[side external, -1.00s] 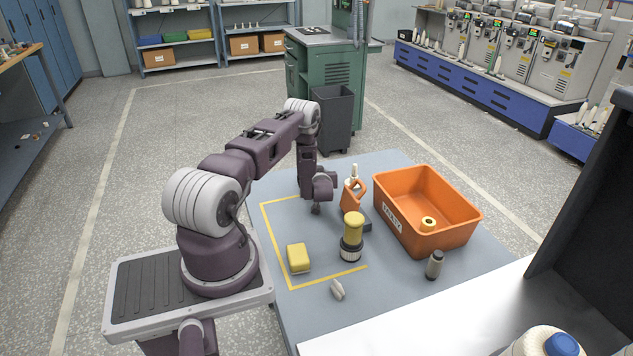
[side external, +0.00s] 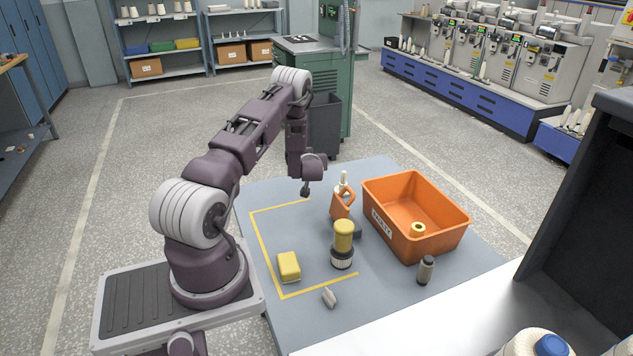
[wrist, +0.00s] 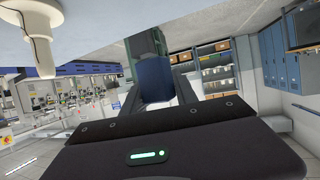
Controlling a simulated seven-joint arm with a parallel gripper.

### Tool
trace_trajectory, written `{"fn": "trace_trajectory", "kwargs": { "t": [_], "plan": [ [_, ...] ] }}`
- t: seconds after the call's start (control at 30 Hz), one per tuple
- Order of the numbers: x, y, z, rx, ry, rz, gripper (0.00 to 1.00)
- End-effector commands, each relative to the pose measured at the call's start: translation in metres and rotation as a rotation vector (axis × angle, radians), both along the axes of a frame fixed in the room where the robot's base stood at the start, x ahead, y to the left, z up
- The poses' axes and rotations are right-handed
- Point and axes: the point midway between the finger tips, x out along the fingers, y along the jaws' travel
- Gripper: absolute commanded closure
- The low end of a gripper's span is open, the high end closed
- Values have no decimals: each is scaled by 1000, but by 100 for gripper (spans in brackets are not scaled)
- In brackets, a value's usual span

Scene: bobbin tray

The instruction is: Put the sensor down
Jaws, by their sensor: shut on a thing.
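My gripper (side external: 306,190) is over the far part of the grey table, near the far edge of the yellow tape outline (side external: 266,252). In the wrist view, my gripper (wrist: 156,85) is shut on a dark blue block (wrist: 155,78), which I take to be the sensor. The block sits between the two grey fingers, and the wrist picture looks upside down. In the side view the held sensor is too small and hidden to make out. I cannot tell whether it touches the table.
An orange holder (side external: 342,206) with a white piece stands right of my gripper. An orange bin (side external: 455,237) stands right.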

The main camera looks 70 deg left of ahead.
Motion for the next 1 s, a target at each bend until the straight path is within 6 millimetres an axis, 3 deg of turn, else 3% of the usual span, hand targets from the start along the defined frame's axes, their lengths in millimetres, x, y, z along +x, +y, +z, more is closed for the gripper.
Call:
{"fn": "trace_trajectory", "kwargs": {
  "t": [0.17,0.27,0.47,0.57,0.73,0.87,1.0],
  "plan": [
    [5,-4,11,-1,0,-13,100],
    [24,-18,23,1,-2,-64,100],
    [86,-80,70,1,-3,-264,100],
    [118,-127,100,2,-4,-398,100],
    [159,-233,158,3,-4,-673,100],
    [167,-324,198,4,-3,-900,100],
    [156,-410,231,4,0,-1115,100]
  ]
}}
